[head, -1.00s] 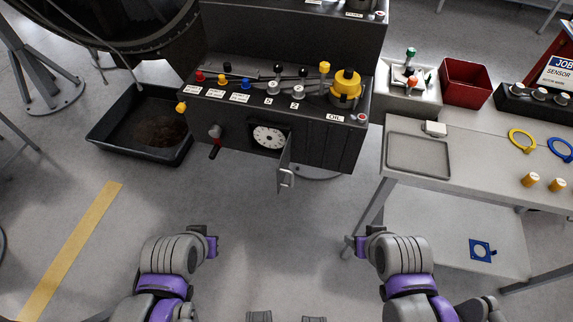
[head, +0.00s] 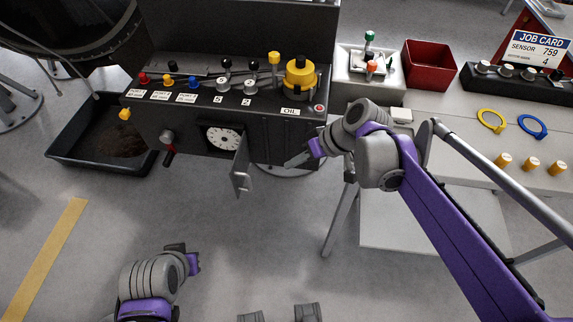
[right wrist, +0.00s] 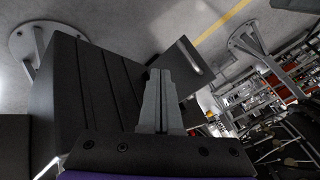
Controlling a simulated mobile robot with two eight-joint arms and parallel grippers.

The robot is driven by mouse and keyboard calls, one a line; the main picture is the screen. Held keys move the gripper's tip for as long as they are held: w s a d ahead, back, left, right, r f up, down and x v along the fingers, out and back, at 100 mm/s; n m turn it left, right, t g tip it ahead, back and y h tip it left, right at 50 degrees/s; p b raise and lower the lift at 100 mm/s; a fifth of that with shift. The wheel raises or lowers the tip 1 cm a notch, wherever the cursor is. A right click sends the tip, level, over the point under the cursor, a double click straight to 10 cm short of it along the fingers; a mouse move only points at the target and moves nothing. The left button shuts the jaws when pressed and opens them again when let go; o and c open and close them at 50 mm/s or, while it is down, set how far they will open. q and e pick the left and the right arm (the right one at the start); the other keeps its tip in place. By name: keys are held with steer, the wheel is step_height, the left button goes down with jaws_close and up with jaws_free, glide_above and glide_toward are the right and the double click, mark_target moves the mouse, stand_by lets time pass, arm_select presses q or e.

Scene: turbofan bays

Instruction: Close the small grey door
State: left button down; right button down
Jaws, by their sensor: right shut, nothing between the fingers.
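The small grey door (head: 240,160) stands open on the front of the dark console (head: 190,118), swung out toward me from the right side of a round white dial (head: 224,138). Its bar handle (head: 243,183) is on the outer part. My right gripper (head: 290,162) is shut and empty, to the right of the door and apart from it in the head view. In the right wrist view the closed fingers (right wrist: 160,85) point toward the door (right wrist: 180,68), partly covering it. My left gripper (head: 194,263) is low over the floor, its fingers unclear.
A black drip tray (head: 100,135) lies on the floor at left. A grey bench (head: 470,150) with yellow and blue rings stands at right. The floor before the console is clear.

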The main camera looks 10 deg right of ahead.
steer(key=w+a+f, duration=0.1)
steer(key=a+f, duration=0.5)
steer(key=a, duration=0.2)
steer(key=shift+a+f, duration=0.2)
steer(key=shift+f, duration=0.1)
